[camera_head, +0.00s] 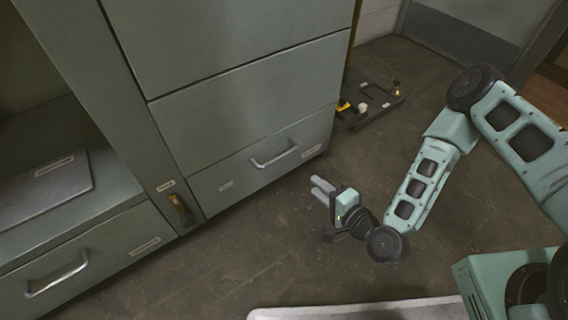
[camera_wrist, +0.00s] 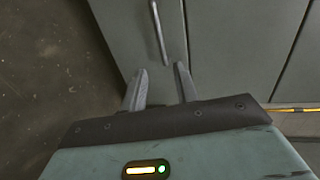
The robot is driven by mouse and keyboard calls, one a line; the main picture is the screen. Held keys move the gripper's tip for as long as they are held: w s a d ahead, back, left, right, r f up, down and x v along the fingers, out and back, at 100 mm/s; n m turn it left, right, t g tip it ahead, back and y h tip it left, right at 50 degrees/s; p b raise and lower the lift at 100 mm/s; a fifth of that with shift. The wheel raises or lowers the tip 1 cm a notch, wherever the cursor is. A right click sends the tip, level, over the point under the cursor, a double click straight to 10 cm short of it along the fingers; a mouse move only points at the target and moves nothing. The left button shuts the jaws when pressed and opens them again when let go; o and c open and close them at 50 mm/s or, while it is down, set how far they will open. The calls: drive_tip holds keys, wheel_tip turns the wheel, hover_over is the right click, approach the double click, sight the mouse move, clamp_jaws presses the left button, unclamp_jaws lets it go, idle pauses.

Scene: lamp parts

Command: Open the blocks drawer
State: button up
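The grey cabinet has a low drawer (camera_head: 230,180) with a silver bar handle (camera_head: 275,154) and small labels too small to read. A second low drawer (camera_head: 110,265) with a similar handle (camera_head: 57,277) is at the lower left. I cannot tell from the labels which is the blocks drawer. Both look closed. My gripper (camera_head: 316,186) is open and empty, in front of the right low drawer and apart from it. In the wrist view, my gripper (camera_wrist: 161,70) has its fingers spread, and the bar handle (camera_wrist: 158,32) lies beyond the fingertips, roughly in line with the gap.
A dark flat rack (camera_head: 375,105) with small yellow and pale items lies on the floor right of the cabinet. A grey flat panel (camera_head: 45,190) lies on the open shelf at left. A pale-edged mat (camera_head: 360,312) is at the bottom. Floor before the drawers is clear.

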sight(281, 156)
drive_tip(key=b+x, duration=0.7)
drive_tip(key=x, duration=1)
drive_tip(key=shift+w+d+b, duration=0.15)
drive_tip(key=shift+w+b, duration=0.15)
drive_tip(key=shift+b, duration=0.05)
clamp_jaws()
